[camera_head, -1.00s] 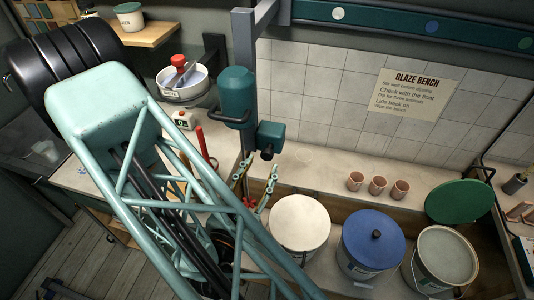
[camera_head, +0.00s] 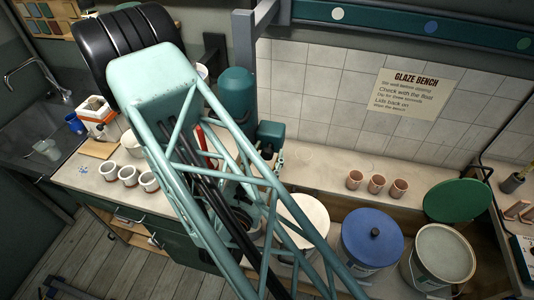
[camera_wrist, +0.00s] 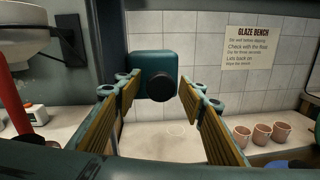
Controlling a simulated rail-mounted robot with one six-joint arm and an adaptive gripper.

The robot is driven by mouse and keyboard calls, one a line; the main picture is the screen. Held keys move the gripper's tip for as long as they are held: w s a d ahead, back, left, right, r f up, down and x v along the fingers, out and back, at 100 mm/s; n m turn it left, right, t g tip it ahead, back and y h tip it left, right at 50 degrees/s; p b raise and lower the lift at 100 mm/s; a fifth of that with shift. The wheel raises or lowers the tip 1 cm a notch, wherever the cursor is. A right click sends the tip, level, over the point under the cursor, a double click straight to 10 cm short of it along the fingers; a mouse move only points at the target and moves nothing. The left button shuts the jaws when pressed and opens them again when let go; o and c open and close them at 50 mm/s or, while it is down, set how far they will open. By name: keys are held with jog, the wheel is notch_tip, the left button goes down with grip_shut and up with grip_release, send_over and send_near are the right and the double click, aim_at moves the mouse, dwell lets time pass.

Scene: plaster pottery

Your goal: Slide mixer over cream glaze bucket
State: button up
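The mixer (camera_head: 236,95) is a teal motor housing on a dark upright, left of the tiled wall in the head view. Its small teal box (camera_head: 270,132) with a round black knob also shows in the wrist view (camera_wrist: 153,74). My gripper (camera_wrist: 157,92) is open, with its padded fingers apart; the box appears between the tips, and I cannot tell whether they reach around it. My arm mostly hides the gripper in the head view. The cream round bucket top (camera_head: 304,216) is below and right of the mixer, partly behind my arm.
A teal rail (camera_head: 420,22) with coloured dots runs along the wall. A blue-lidded bucket (camera_head: 372,238), an open grey bucket (camera_head: 444,255) and a green lid (camera_head: 458,200) stand right. Several cups (camera_head: 376,184) stand on the ledge. White pots (camera_head: 128,176) stand left.

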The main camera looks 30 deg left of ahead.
jog(key=c, duration=1.2)
jog(key=shift+o, duration=0.2)
jog(key=shift+d, duration=0.1)
